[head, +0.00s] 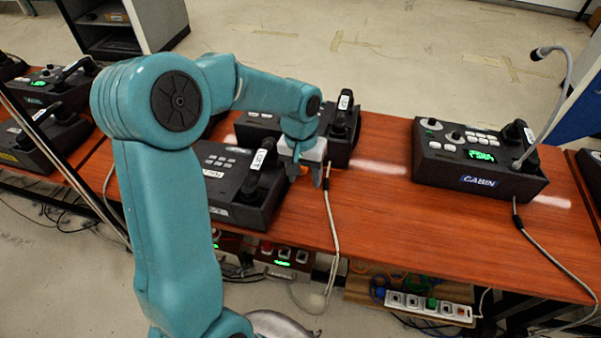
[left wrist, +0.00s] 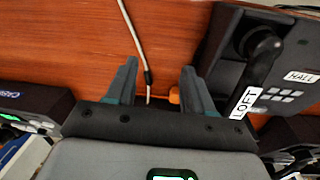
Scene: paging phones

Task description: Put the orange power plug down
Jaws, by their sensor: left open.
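The orange power plug (head: 304,171) shows as a small orange patch by my left gripper's fingers in the head view. It lies on or just above the wooden table; I cannot tell which. My left gripper (head: 311,178) is open, low over the table beside the LOFT phone console (head: 234,211). In the left wrist view the open fingers (left wrist: 158,82) stand apart. A bit of the orange plug (left wrist: 174,96) shows at the inner side of the right finger, mostly hidden by the gripper body. My right gripper is not in view.
A pale cable (head: 331,212) runs over the table's front edge beside the gripper. Another phone console (head: 263,127) stands behind. The CABIN console (head: 465,167) with a gooseneck microphone stands right. The tabletop (head: 375,215) between is clear. A power strip (head: 429,306) hangs below.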

